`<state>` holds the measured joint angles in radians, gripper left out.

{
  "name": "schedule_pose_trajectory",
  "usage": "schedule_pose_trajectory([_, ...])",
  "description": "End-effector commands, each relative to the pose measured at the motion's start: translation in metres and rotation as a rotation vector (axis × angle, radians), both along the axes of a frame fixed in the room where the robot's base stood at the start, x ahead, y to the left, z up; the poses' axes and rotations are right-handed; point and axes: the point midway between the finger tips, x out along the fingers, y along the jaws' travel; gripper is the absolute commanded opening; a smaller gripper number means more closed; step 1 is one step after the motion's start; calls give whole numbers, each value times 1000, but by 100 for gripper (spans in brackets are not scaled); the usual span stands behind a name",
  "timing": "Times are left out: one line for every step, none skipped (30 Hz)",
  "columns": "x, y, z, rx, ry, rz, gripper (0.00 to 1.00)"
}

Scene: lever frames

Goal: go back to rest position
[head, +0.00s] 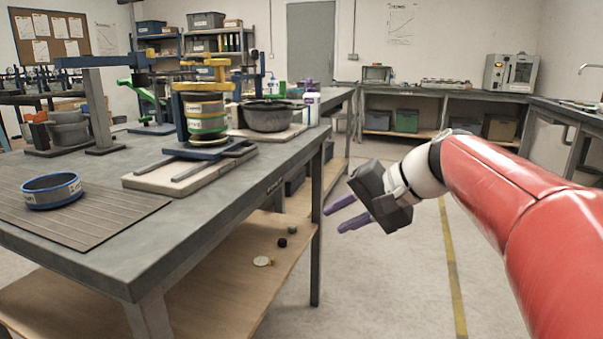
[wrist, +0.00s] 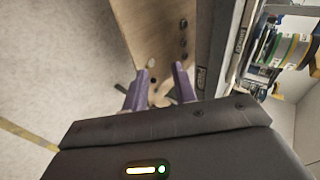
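My gripper (head: 340,213) is at the end of my red arm, in the air to the right of the workbench (head: 225,197), beyond its right edge. Its two purple fingers point left toward the bench and are spread apart with nothing between them. In the wrist view the fingers of my gripper (wrist: 160,88) also stand apart, with the wooden lower shelf (wrist: 155,40) behind them. Nothing touches the fingers.
The bench holds a blue-rimmed round sieve (head: 52,190) on a ribbed mat (head: 110,215), a stack of sieves (head: 205,115) in a frame, and a dark bowl (head: 268,117). Small items lie on the lower shelf (head: 215,290). The floor (head: 400,290) below my arm is clear.

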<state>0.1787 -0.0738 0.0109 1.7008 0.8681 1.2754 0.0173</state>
Motion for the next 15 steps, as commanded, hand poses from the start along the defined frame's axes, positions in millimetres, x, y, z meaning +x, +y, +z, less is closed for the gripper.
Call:
schedule_pose_trajectory([-24, 0, -11, -74, -4, 0, 27])
schedule_pose_trajectory([-38, -2, -20, -125, -5, -2, 27])
schedule_pose_trajectory([-57, -6, -34, -197, -10, -1, 27])
schedule_pose_trajectory([-72, -10, -44, -255, -16, 0, 27])
schedule_pose_trajectory([-86, -14, -55, -312, -22, 2, 27])
schedule_pose_trajectory([-105, -21, -69, -388, -34, 8, 27])
schedule_pose_trajectory([-119, -26, -80, -443, -43, 14, 27])
schedule_pose_trajectory([-132, -31, -89, -496, -54, 20, 27])
schedule_pose_trajectory([-148, -39, -103, -564, -69, 30, 27])
schedule_pose_trajectory([-158, -44, -112, -612, -82, 38, 27])
schedule_pose_trajectory([-168, -50, -120, -656, -94, 49, 27])
schedule_pose_trajectory([-179, -56, -131, -710, -109, 60, 27])
schedule_pose_trajectory([-187, -61, -137, -745, -121, 69, 27])
schedule_pose_trajectory([-193, -64, -144, -777, -131, 77, 27])
schedule_pose_trajectory([-200, -69, -150, -813, -144, 86, 27])
